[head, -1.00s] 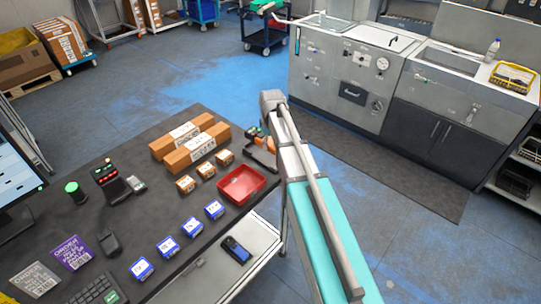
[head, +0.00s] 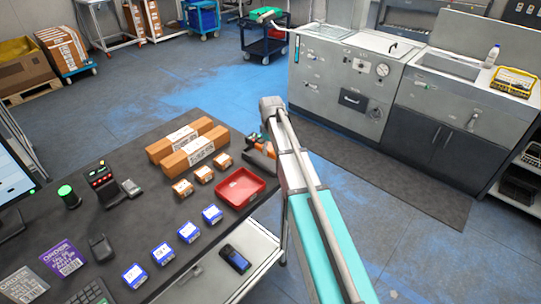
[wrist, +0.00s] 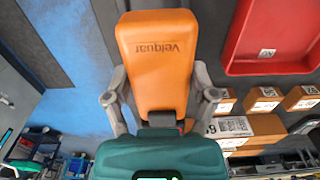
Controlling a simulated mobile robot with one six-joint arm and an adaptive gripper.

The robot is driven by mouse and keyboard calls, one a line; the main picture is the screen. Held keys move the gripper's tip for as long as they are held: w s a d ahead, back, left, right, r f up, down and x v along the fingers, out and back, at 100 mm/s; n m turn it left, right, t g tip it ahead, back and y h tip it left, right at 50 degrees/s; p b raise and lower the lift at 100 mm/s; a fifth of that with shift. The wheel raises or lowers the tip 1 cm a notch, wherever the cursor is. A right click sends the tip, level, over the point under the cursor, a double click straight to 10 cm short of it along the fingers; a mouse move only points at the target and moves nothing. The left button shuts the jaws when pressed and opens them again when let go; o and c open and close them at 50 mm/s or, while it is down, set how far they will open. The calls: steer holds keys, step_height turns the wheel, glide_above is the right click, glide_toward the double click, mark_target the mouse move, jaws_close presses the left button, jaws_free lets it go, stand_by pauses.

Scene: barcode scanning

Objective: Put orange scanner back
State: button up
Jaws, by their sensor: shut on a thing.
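The orange scanner (wrist: 157,65), marked "Velquar", fills the middle of the wrist view. My gripper (wrist: 160,90) has its grey fingers closed on both sides of it. A teal body with a green light covers its near end. In the head view my arm reaches to the far right corner of the table (head: 215,260), where the orange of the scanner (head: 268,149) shows small beside my gripper. Whether the scanner touches the table cannot be told. I cannot clearly make out a holder for it.
A red tray (head: 262,197) sits close to my gripper and also shows in the wrist view (wrist: 275,65). Several small brown boxes (head: 204,174), two long cartons (head: 178,158) and several blue boxes (head: 189,232) lie on the table. Blue-grey floor is open beyond its far edge.

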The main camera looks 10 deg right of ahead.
mark_target(271, 163)
steer(key=shift+w+d+f+b, duration=0.1)
steer(key=shift+w+f+b, duration=0.3)
steer(key=shift+f+b, duration=1.5)
steer(key=shift+f, duration=0.1)
steer(key=shift+f+b, duration=0.6)
steer(key=o, duration=1.2)
steer(key=shift+r, duration=0.2)
step_height(271, 163, up, 13)
steer(key=p, duration=1.3)
steer(key=shift+s, duration=0.1)
